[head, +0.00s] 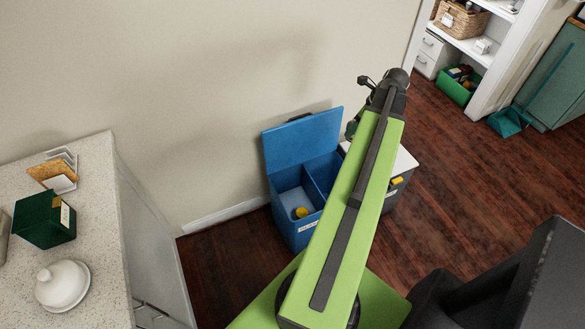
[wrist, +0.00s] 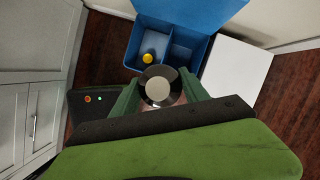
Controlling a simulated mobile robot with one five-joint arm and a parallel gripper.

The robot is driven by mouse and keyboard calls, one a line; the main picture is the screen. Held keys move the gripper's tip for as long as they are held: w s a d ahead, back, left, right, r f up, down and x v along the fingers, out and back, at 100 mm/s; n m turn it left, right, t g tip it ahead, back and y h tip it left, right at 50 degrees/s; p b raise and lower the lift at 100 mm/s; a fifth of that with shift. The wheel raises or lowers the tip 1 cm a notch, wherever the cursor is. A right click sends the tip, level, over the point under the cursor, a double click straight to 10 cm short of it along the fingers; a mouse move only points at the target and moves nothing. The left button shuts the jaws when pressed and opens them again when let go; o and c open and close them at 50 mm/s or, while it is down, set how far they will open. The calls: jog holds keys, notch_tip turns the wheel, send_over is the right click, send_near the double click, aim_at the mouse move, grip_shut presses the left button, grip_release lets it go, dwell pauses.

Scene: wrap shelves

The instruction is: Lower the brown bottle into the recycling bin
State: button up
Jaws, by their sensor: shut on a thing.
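In the wrist view my gripper (wrist: 159,82) is shut on a round, dark-rimmed thing with a pale centre, seen end-on. It appears to be the brown bottle (wrist: 148,98); its colour and length are hard to tell. In the head view my arm hides the bottle. The blue recycling bin (head: 300,232) stands on the floor by the wall, lid raised, with two compartments. A yellow thing (head: 301,212) lies in its left compartment. In the wrist view the bin (wrist: 133,48) is just beyond the bottle, which appears apart from it.
A white-topped grey bin (head: 405,160) stands right beside the blue one. A speckled counter (head: 95,190) at left holds a green box (head: 45,222) and a white domed dish (head: 62,284). White shelves (head: 475,45) and a teal dustpan (head: 507,122) are at far right. Wood floor between is open.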

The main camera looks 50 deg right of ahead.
jog(key=w+a+f+m+b, duration=0.1)
jog(key=w+a+f+b, duration=0.3)
jog(key=w+f+b, duration=0.7)
jog(key=w+a+f+m+h+b, duration=0.1)
jog(key=w+a+f+b, duration=0.3)
jog(key=w+f+b, duration=0.7)
notch_tip(320, 180, down, 6)
jog(key=m+b, duration=0.1)
jog(key=b, duration=0.2)
jog(key=shift+a+r, duration=0.15)
jog(key=shift+r, duration=0.05)
notch_tip(320, 180, down, 10)
jog(key=b, duration=1)
jog(key=shift+s, duration=0.1)
jog(key=shift+d, duration=0.35)
